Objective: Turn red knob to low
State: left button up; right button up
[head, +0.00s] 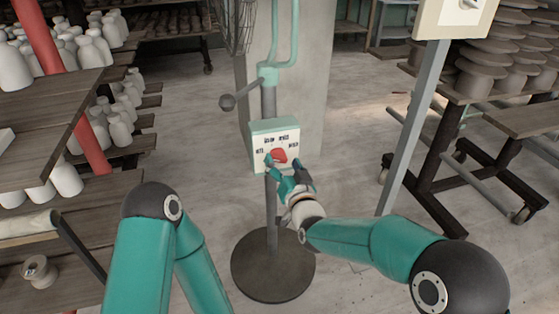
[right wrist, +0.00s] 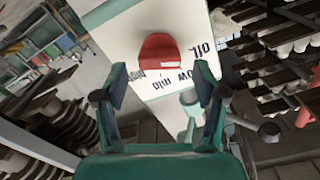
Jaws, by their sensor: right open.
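The red knob (head: 279,155) sits on the white front of a control box (head: 262,128) with a pale green top and side, fixed to a grey post. Dark labels are printed around the knob. My right gripper (head: 289,177) is open just below and in front of the knob. In the right wrist view the knob (right wrist: 160,52) shows beyond and between the two spread fingers (right wrist: 161,78), apart from both. Which label the knob points to I cannot tell. My left gripper is out of view.
The post stands on a round dark base (head: 273,265). A rod with a dark ball (head: 227,102) sticks out left above the box. Shelves with white bottles (head: 92,50) stand left, a rack of stacked clay pieces (head: 489,72) right. A slanted grey pole (head: 412,130) rises between.

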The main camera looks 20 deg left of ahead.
jog(key=shift+x, duration=0.95)
